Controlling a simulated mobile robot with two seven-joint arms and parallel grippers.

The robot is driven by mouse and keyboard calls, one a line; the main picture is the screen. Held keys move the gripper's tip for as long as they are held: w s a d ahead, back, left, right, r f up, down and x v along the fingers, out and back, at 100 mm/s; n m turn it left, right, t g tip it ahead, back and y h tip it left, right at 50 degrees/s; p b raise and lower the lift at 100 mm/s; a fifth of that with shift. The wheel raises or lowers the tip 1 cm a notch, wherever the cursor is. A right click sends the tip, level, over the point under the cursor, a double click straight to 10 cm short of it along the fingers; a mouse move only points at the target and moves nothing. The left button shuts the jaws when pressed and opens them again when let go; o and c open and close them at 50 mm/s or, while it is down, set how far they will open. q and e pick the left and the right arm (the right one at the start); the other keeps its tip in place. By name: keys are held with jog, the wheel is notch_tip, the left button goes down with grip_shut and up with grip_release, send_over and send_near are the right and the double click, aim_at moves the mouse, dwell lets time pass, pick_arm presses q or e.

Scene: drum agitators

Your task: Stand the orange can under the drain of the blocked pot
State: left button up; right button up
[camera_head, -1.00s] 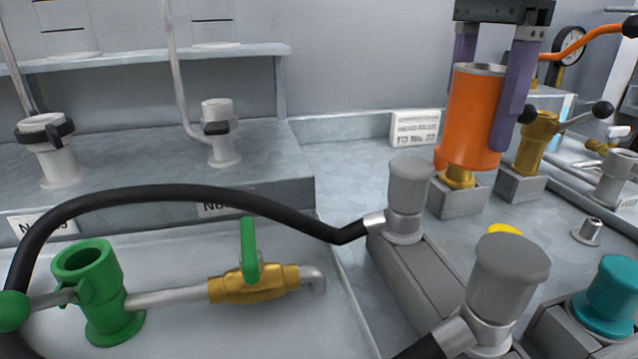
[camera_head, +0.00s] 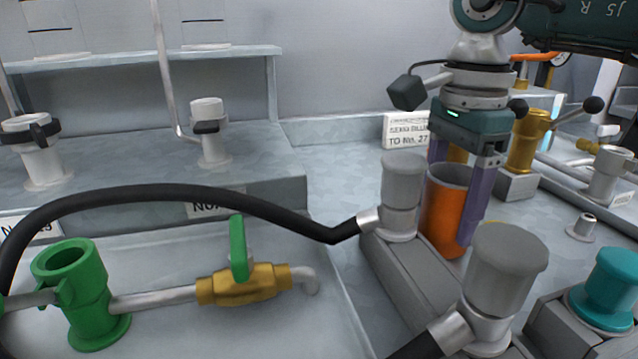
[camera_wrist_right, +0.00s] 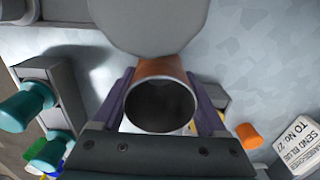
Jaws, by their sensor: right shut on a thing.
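The orange can (camera_head: 445,208) is upright, with its open top facing up. My right gripper (camera_head: 455,190) is shut on it, one purple finger on each side; the far finger is partly hidden. In the right wrist view the can's open mouth (camera_wrist_right: 160,106) lies between the fingers. The can's lower left is behind a grey capped post, and I cannot tell whether it touches the bench. A brass drain valve (camera_head: 243,284) with a green lever leads from a green socket (camera_head: 72,275) to a bent-down spout. I cannot tell which pot is blocked. My left gripper is not in view.
Grey capped posts (camera_head: 400,195) on grey blocks stand close to the can, with a black hose (camera_head: 200,193) arching left. A teal cap (camera_head: 610,282) is at right. A brass fitting (camera_head: 527,140) and a white sign (camera_head: 405,130) stand behind. The pale tray (camera_head: 180,335) has bare floor.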

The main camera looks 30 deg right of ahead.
jog(key=shift+f, duration=0.2)
jog(key=o, duration=1.3)
jog(key=shift+r, duration=0.1)
jog(key=shift+c, duration=0.2)
jog(key=shift+r, duration=0.1)
